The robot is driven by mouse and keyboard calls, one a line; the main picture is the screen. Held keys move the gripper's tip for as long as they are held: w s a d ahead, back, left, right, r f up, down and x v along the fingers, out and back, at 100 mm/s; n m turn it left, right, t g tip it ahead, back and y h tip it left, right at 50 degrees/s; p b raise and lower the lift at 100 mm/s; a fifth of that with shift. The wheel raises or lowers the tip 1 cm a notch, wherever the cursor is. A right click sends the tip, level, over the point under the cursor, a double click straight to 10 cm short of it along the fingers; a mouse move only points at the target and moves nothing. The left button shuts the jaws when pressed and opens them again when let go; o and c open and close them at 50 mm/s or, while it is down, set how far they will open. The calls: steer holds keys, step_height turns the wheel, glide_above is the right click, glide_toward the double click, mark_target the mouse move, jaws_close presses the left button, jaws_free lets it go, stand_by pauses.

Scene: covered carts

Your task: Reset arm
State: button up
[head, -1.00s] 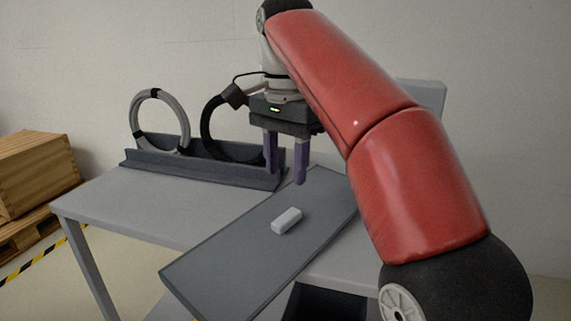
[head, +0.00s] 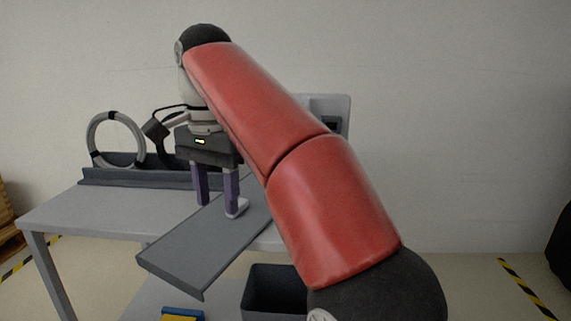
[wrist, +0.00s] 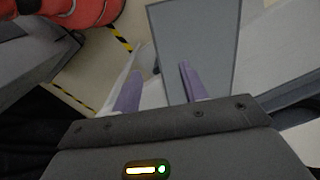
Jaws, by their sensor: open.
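My gripper (head: 218,206) is open, with two purple fingers pointing down, apart and empty.
A dark rack (head: 110,178) at the table's back holds a grey ring (head: 91,140) and a black ring, partly hidden behind my gripper. An open dark bin (head: 275,303) stands below in front. A blue and yellow item (head: 182,314) shows at the bottom edge.

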steer(key=s+d+f+n+t, duration=0.1)
steer(key=s+d+f+t, duration=0.15)
steer(key=d, duration=0.55)
steer(key=s+d+f+n+t, duration=0.15)
steer(key=d+f, duration=0.25)
steer(key=d, duration=0.5)
steer(key=s+d+f+n+t, duration=0.1)
steer(key=s+d+f, duration=0.3)
steer(key=f, duration=0.4)
steer(key=s+d+f+n, duration=0.2)
steer(key=s+d+f, duration=0.3)
steer(key=f, duration=0.3)
steer(key=shift+s+t, duration=0.4)
steer(key=shift+s, duration=0.5)
steer(key=shift+d, duration=0.1)
